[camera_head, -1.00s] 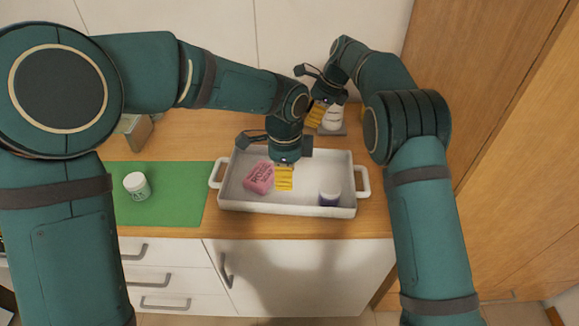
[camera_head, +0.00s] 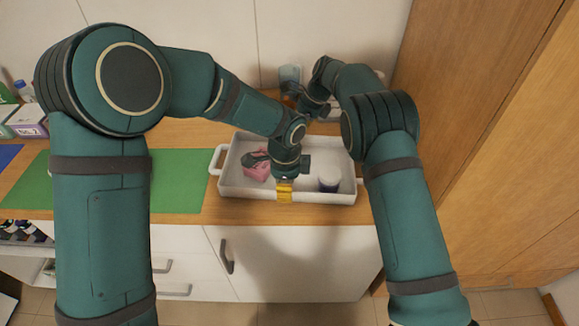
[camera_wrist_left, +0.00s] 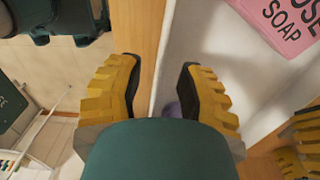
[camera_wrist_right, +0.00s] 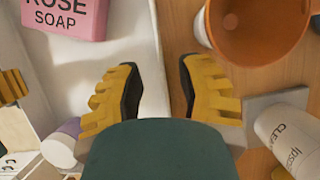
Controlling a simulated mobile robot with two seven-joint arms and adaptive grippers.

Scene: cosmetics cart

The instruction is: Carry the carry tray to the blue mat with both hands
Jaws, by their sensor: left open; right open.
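My left gripper (camera_head: 285,192) is open at the tray's front wall. In the left wrist view its open fingers (camera_wrist_left: 158,90) lie either side of the tray's edge. My right gripper (camera_head: 298,98) is at the tray's back side, partly hidden by its arm. In the right wrist view its open fingers (camera_wrist_right: 160,95) are over the tray's back rim. A sliver of the blue mat (camera_head: 8,155) shows at the far left.
A green mat (camera_head: 180,187) lies left of the tray, partly behind my left arm. Boxes (camera_head: 28,122) stand at the far left. Behind the tray are an orange-lined cup (camera_wrist_right: 250,28) and a white bottle (camera_wrist_right: 285,135) close to my right gripper. A wooden cabinet side bounds the right.

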